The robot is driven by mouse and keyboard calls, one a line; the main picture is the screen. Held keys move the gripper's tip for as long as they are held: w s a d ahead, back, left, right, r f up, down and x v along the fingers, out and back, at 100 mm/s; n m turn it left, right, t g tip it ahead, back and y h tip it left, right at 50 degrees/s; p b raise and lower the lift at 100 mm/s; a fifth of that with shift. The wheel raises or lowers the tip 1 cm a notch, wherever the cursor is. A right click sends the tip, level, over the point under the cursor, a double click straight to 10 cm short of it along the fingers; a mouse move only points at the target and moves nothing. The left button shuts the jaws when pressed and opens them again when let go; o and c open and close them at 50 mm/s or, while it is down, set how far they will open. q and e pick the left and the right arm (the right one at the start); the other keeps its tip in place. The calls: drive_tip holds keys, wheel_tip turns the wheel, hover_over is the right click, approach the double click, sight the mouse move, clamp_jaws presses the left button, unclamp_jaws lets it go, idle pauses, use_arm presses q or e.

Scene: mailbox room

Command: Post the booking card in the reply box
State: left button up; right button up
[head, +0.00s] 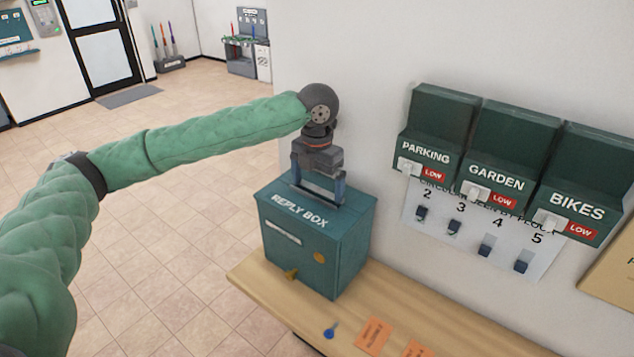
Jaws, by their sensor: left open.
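The teal reply box (340,250) stands on a wooden shelf, with its name on the sloped front edge of its lid. Its front has a pale label strip, a round gold disc and a brass piece low down. My left gripper (319,194) points down over the top of the box, its two fingers apart. I see no card between the fingers. I cannot tell whether the fingertips touch the lid, and the gripper hides part of the top. Orange cards (373,336) lie on the shelf at the bottom; I cannot tell whether one is the booking card. My right gripper is out of view.
The wooden shelf (262,285) runs along the wall, with a small blue object (330,331) near its front edge. Green boxes marked PARKING (428,150), GARDEN (497,180) and BIKES (575,200) hang at right. Tiled floor is clear at left.

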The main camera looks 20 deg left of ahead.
use_arm(q)
wheel_tip(320, 180, up, 8)
drive_tip(key=b, duration=0.2)
drive_tip(key=shift+f+b, duration=0.15)
drive_tip(key=shift+b, duration=0.15)
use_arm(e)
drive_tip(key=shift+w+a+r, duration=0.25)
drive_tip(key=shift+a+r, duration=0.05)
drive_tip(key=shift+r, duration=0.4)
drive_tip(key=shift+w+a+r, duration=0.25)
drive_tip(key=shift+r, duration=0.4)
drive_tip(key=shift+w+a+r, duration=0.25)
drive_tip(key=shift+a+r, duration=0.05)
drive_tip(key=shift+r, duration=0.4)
